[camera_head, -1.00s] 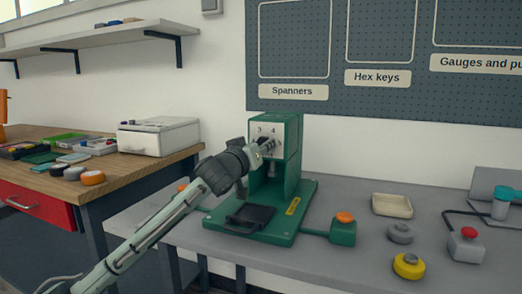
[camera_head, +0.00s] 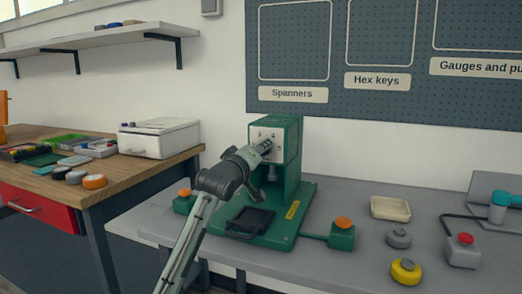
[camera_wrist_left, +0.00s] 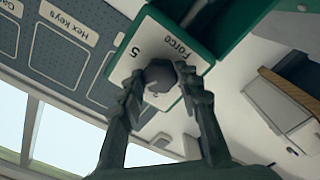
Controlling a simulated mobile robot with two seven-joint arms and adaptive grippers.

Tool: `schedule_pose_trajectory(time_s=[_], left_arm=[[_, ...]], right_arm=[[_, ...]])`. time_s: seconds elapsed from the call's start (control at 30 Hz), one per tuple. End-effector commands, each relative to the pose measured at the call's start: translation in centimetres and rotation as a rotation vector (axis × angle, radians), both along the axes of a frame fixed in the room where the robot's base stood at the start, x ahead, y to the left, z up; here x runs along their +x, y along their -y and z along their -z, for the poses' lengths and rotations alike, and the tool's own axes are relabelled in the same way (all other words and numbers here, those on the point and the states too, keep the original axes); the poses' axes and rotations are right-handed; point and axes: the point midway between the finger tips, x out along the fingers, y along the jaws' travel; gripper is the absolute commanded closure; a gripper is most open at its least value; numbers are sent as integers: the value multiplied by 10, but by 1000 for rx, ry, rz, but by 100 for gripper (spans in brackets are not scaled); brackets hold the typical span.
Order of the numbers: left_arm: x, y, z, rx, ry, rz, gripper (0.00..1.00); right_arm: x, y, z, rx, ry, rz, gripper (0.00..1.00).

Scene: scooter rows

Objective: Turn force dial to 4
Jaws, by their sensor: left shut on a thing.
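The green press (camera_head: 287,170) stands on the grey bench, with a white panel (camera_head: 284,134) on its upper front. In the left wrist view that panel (camera_wrist_left: 122,68) shows upside down, with the word Force and a 5. The dark force dial (camera_wrist_left: 160,74) sits in the panel's middle. My left gripper (camera_wrist_left: 164,80) is shut on the dial, one finger at each side. In the head view, the left gripper (camera_head: 264,149) meets the panel and hides most of the dial. I cannot read where the dial points. My right gripper is in neither view.
Orange-topped green buttons stand left (camera_head: 184,202) and right (camera_head: 342,234) of the press. A wooden bench (camera_head: 130,180) stands left.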

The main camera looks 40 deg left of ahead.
Motion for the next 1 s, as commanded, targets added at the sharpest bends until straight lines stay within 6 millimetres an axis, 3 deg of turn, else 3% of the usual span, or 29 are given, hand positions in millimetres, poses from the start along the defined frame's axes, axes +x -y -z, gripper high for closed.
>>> schedule_pose_trajectory(time_s=[0.37,0.4,0.53,0.87,1.0], left_arm=[[0,0,1,-3,-1,-1,95],[0,0,1,-3,-1,-1,63],[0,0,1,-3,0,-1,47],[-2,0,0,-3,1,0,45],[-16,4,1,-3,0,-1,45]], right_arm=[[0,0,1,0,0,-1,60],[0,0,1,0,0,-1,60],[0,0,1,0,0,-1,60],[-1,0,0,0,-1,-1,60],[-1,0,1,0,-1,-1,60]])
